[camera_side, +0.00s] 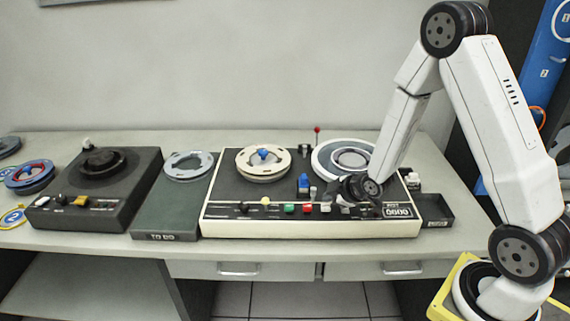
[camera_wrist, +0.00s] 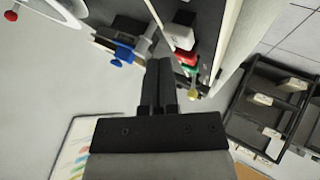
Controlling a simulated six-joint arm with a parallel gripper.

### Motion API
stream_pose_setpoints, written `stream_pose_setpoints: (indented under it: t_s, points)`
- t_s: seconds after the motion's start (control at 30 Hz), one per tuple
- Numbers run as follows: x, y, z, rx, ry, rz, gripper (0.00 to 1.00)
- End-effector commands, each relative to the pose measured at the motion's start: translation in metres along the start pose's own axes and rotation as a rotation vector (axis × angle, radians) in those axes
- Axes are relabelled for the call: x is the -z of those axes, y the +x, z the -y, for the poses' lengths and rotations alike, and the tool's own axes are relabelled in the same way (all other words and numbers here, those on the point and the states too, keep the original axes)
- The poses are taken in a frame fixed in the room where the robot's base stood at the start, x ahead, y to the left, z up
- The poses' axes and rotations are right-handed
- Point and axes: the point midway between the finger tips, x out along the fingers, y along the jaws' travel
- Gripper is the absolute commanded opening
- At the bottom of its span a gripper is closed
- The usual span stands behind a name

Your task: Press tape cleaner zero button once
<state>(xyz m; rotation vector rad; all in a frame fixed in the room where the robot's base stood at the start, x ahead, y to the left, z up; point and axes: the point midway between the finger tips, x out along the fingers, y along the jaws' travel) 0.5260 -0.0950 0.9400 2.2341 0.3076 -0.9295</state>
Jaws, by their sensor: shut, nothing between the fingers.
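The tape cleaner (camera_side: 230,220) is a dark machine with a cream rim and a counter (camera_side: 397,211) at its front right corner. Its front strip has a green button (camera_side: 289,208), a red button (camera_side: 307,208) and a white button (camera_side: 325,208). The wrist view also shows the white button (camera_wrist: 180,37), the red button (camera_wrist: 186,57) and the green button (camera_wrist: 190,69). My gripper (camera_wrist: 158,62) is shut and empty, low over the machine's front right part. In the side view it is right of the white button. I cannot read which button is zero, or tell whether the fingertips touch anything.
A cream reel (camera_side: 263,163) and a grey-white reel (camera_side: 345,158) sit on the machine, with a blue part (camera_side: 303,184) between them. A red-tipped lever (camera_side: 317,130) stands behind. A TO DO tray (camera_side: 165,220) and another dark machine (camera_side: 95,190) lie left; a small black tray (camera_side: 432,210) lies right.

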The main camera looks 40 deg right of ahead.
Motion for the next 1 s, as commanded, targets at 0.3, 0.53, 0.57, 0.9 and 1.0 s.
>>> stream_pose_setpoints:
  t_s: [0.3,0.53,0.57,0.9,1.0]
  points:
    - [0.001,-0.001,-0.001,0.000,0.000,0.000,0.00]
    - [0.008,-0.010,-0.008,-0.002,-0.001,-0.002,0.00]
    - [0.009,-0.012,-0.009,-0.002,-0.001,-0.001,0.00]
    - [0.021,-0.028,-0.021,-0.001,0.000,-0.001,0.00]
    - [0.024,-0.032,-0.024,-0.002,-0.001,-0.002,0.00]
